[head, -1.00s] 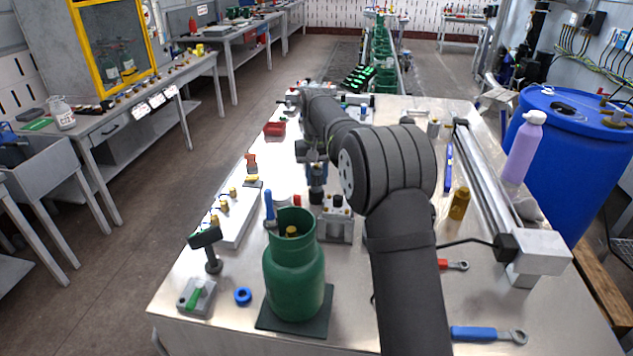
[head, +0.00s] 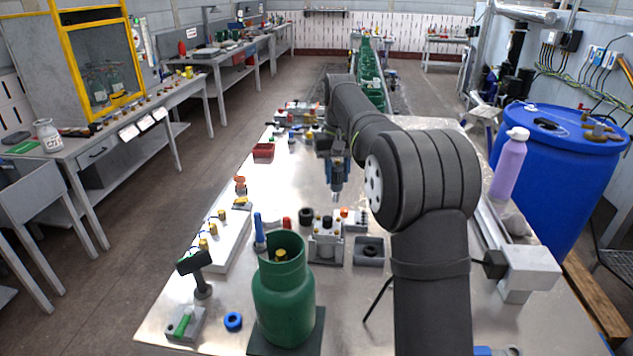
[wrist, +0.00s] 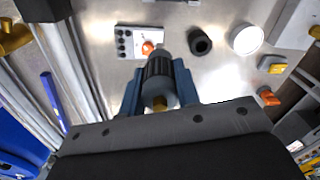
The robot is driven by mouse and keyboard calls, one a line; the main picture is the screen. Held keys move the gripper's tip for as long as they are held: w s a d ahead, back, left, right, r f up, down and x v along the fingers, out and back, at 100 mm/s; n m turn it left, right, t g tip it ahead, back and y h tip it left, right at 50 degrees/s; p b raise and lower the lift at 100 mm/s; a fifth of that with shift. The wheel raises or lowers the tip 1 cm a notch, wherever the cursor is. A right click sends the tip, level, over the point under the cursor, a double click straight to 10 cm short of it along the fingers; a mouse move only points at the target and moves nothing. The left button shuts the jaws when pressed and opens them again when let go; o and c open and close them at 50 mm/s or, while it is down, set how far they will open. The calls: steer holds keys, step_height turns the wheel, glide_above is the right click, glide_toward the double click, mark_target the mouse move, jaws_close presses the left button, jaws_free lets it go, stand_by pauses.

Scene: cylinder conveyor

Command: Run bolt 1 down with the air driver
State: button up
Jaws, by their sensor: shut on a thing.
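My gripper (head: 338,180) hangs above the bench in the head view, well clear of the top. In the wrist view its two blue fingers (wrist: 158,84) are shut on a dark grey ribbed cylinder (wrist: 159,68), which looks like the air driver; a brass-coloured end shows on it. In the head view a silver tip (head: 337,196) points down below the gripper. A grey block fixture (head: 326,248) with dark knobs on top stands nearer the camera. I cannot tell which part is bolt 1.
A green cylinder (head: 284,305) stands on a dark pad at the front. A small plate with black holes (wrist: 125,42), a black ring (wrist: 200,41) and a white disc (wrist: 246,39) lie near the gripper. A blue drum (head: 555,150) and a rail stand at the right.

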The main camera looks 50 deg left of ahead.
steer(key=s+d+r, duration=0.3)
steer(key=s, duration=0.3)
steer(key=s+d+r, duration=0.3)
steer(key=s, duration=0.2)
steer(key=shift+s+f, duration=0.15)
steer(key=shift+f, duration=2.5)
steer(key=shift+d+f, duration=0.15)
steer(key=shift+f, duration=0.55)
stand_by(1.5)
step_height(320, 180, up, 6)
steer(key=shift+r, duration=0.2)
stand_by(0.6)
